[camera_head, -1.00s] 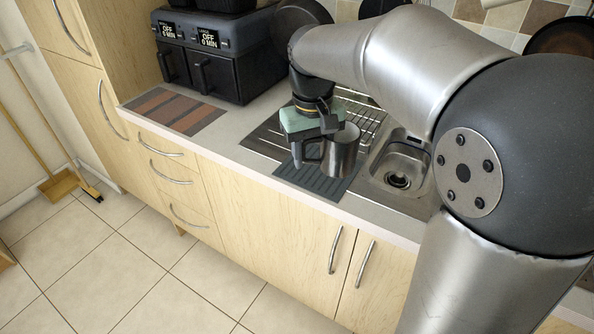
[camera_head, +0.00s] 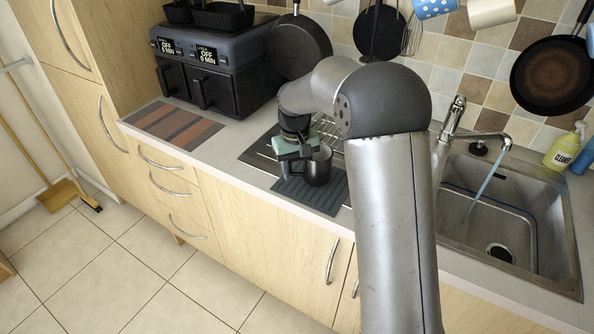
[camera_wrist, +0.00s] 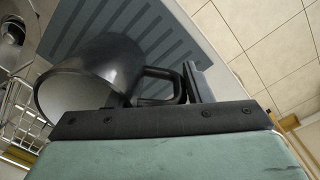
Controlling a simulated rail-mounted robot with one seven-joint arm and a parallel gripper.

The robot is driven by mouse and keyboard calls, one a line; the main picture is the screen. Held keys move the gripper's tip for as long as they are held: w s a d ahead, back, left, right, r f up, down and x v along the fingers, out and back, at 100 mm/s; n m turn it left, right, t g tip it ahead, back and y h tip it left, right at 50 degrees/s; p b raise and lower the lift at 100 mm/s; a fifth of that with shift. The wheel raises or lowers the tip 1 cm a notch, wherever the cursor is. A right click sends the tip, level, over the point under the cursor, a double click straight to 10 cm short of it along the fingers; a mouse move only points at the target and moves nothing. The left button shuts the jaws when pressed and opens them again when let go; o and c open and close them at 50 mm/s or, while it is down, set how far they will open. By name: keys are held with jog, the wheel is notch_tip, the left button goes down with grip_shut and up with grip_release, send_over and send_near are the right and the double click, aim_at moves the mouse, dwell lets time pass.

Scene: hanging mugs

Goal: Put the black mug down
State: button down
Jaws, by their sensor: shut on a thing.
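The black mug (camera_head: 318,170) is upright over the grey ribbed mat (camera_head: 318,201) on the counter, with its handle side toward my gripper (camera_head: 301,164). In the wrist view the mug (camera_wrist: 115,62) shows its pale inside at the lower left, and its handle (camera_wrist: 163,73) reaches to a dark finger. My gripper (camera_wrist: 188,88) is shut on the mug at its handle. The mug's base is at or just above the mat (camera_wrist: 110,20); I cannot tell whether it touches. My arm hides part of the area right of the mug.
A sink (camera_head: 510,215) with a running tap (camera_head: 480,137) is to the right. An air fryer (camera_head: 225,70) and striped mat (camera_head: 172,127) are to the left. Pans and mugs hang on the wall. The counter's front edge is close.

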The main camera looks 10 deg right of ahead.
jog(key=shift+f, duration=0.75)
jog(key=shift+f, duration=0.15)
jog(key=c, duration=0.7)
grip_release()
